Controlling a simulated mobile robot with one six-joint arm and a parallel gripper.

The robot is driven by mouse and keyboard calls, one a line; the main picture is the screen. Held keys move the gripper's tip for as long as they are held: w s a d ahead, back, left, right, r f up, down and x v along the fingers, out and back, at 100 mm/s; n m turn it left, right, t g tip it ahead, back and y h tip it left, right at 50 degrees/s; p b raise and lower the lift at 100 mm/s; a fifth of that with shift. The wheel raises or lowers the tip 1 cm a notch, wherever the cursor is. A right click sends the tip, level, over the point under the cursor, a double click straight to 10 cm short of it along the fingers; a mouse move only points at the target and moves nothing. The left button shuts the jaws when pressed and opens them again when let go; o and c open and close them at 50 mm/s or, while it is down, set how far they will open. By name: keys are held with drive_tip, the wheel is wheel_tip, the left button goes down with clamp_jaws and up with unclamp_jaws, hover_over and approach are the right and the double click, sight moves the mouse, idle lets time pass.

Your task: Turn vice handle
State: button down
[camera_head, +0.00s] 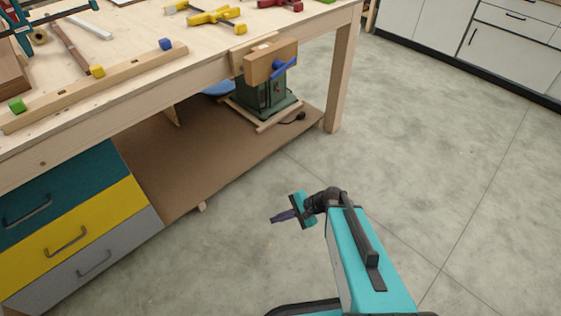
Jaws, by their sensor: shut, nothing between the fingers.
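A wooden vice (270,61) is mounted on the front edge of the workbench, near its right end. Its blue handle (284,68) sticks out from the front of the wooden jaw and slants up to the right. My gripper (272,219) is low over the open floor in front of the bench, well apart from the vice and pointing left. Its dark fingers are together with nothing between them.
The wooden workbench (205,57) holds tools and several coloured blocks. Its right leg (342,82) stands beside the vice. A green machine (266,96) sits on the lower shelf (195,160). Drawers (75,240) are at left. The concrete floor (430,130) is clear.

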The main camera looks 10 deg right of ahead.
drive_tip(key=s+d+f+n+g+h, duration=0.2)
drive_tip(key=s+d+f+n+h, duration=0.1)
drive_tip(key=s, duration=0.4)
drive_tip(key=s+d+f+n+g+h, duration=0.2)
drive_tip(key=s+d+f+n+h, duration=0.1)
drive_tip(key=s, duration=0.5)
drive_tip(key=s+d+f+n+g+h, duration=0.2)
drive_tip(key=s+d+f+n+h, duration=0.2)
drive_tip(key=s+f, duration=0.4)
drive_tip(key=shift+s+d+n+g, duration=0.15)
drive_tip(key=shift+d+n+g, duration=0.15)
drive_tip(key=shift+d+n, duration=0.5)
drive_tip(key=shift+a, duration=0.1)
